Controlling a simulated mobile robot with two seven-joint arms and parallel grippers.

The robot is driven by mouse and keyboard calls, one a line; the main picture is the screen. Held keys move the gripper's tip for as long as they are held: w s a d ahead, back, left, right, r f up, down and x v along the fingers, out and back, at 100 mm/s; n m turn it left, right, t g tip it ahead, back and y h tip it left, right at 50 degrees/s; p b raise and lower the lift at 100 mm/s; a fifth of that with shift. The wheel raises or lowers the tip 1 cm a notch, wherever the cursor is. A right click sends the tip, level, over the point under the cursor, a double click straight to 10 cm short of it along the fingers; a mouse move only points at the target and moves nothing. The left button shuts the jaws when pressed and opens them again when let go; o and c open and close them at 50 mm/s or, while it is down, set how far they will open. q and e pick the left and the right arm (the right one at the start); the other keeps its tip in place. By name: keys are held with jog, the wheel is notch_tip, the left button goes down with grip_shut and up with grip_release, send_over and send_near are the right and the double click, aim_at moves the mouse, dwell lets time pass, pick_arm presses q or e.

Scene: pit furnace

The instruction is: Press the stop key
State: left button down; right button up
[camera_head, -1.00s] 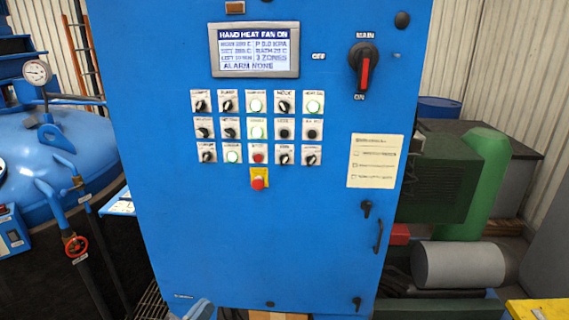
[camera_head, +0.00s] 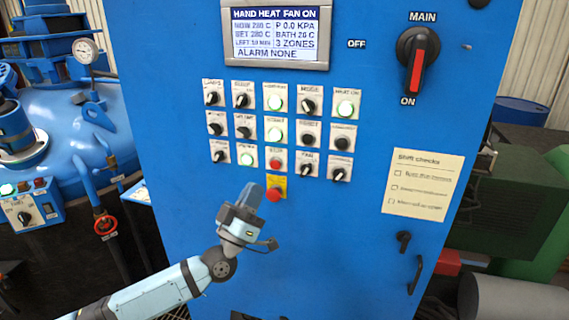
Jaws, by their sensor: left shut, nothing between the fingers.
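The blue control cabinet (camera_head: 330,240) fills the middle of the view. A small red key (camera_head: 275,163) sits in the bottom row of its panel, middle column; its label is too small to read surely. Just below it is a red mushroom button (camera_head: 274,195) on a yellow plate. My left gripper (camera_head: 252,194) is shut and empty, pointing up toward the panel, just left of the mushroom button and below the red key. I cannot tell whether it touches the cabinet. My right gripper is not in view.
Rows of knobs and lit green keys (camera_head: 275,104) surround the red key. Above is a display (camera_head: 276,33) reading "ALARM NONE". The main switch (camera_head: 417,62) and a shift checks sheet (camera_head: 422,184) are to the right. A blue vessel (camera_head: 70,120) stands at left.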

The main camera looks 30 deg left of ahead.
aim_at(275, 165)
pick_arm(q)
jog(key=shift+h, duration=0.3)
jog(key=w+b, duration=0.1)
jog(key=w, duration=0.1)
jog(key=w+a+b, duration=0.1)
jog(key=w, duration=0.2)
jog(key=w+a+b, duration=0.1)
jog(key=w+b, duration=0.1)
jog(key=w, duration=0.1)
jog(key=shift+w, duration=0.2)
dwell(0.4)
dwell(0.7)
dwell(0.7)
jog(key=shift+w+a, duration=0.15)
jog(key=shift+w, duration=0.3)
